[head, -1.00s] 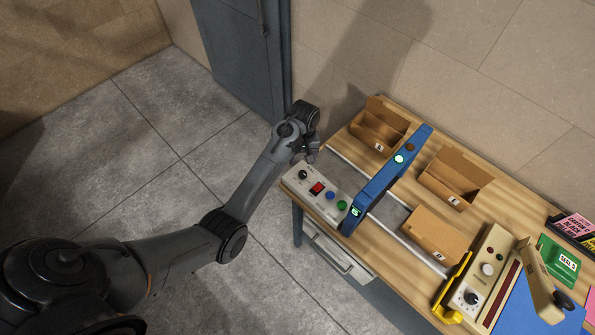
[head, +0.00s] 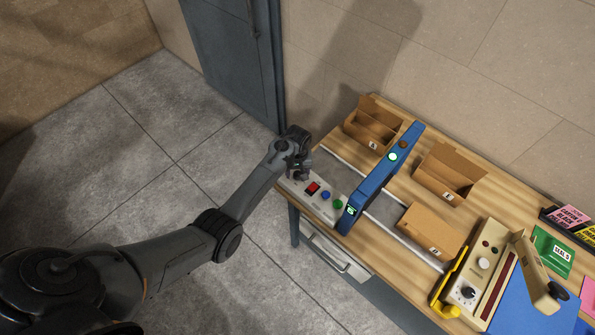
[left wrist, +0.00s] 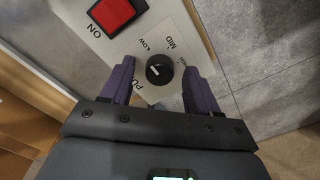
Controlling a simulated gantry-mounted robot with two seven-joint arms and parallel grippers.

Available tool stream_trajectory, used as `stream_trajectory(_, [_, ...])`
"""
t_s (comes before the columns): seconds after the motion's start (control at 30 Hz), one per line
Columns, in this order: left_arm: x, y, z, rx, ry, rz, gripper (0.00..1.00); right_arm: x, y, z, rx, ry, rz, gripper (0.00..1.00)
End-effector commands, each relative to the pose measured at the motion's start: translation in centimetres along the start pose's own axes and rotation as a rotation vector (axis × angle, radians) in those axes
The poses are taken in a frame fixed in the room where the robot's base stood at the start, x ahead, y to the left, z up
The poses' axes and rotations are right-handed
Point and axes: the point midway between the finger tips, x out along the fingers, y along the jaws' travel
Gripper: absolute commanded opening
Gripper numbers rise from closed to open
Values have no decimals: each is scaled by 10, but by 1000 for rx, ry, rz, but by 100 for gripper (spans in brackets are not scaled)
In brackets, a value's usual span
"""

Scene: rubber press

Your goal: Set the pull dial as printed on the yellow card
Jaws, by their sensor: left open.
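The pull dial (left wrist: 159,70) is a black round knob with a white mark on a pale panel (head: 324,208). Its labels read PULL, LOW and MID; another label is partly hidden by a finger. The mark seems to lie on the knob's left side, but its exact setting is unclear. My left gripper (head: 300,174) hangs over the panel's left end and hides the dial in the head view. In the left wrist view its purple fingers (left wrist: 159,66) are open on either side of the dial, with gaps. A yellow card (head: 581,234) lies far right, its print too small to read. My right gripper is out of view.
A red ON switch (left wrist: 118,12) sits close to the dial. A blue arch (head: 382,178) stands to the right. Cardboard boxes (head: 430,232) and a beige press (head: 484,262) occupy the table.

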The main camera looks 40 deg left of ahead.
Motion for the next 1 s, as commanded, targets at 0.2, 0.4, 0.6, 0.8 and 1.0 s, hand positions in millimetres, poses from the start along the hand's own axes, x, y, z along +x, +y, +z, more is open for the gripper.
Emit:
stream_trajectory(0.2, [0, 0, 0, 0, 1, 0, 60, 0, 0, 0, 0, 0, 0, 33])
stream_trajectory(0.4, [0, 0, 0, -1, 1, 0, 36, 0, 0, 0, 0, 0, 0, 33])
stream_trajectory(0.6, [0, 0, 0, -1, 0, 0, 5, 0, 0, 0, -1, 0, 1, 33])
stream_trajectory(0.8, [0, 0, 0, 10, 0, 0, 4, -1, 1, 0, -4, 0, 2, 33])
stream_trajectory(1.0, [-2, 0, 0, 71, 0, 0, 4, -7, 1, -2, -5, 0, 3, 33])
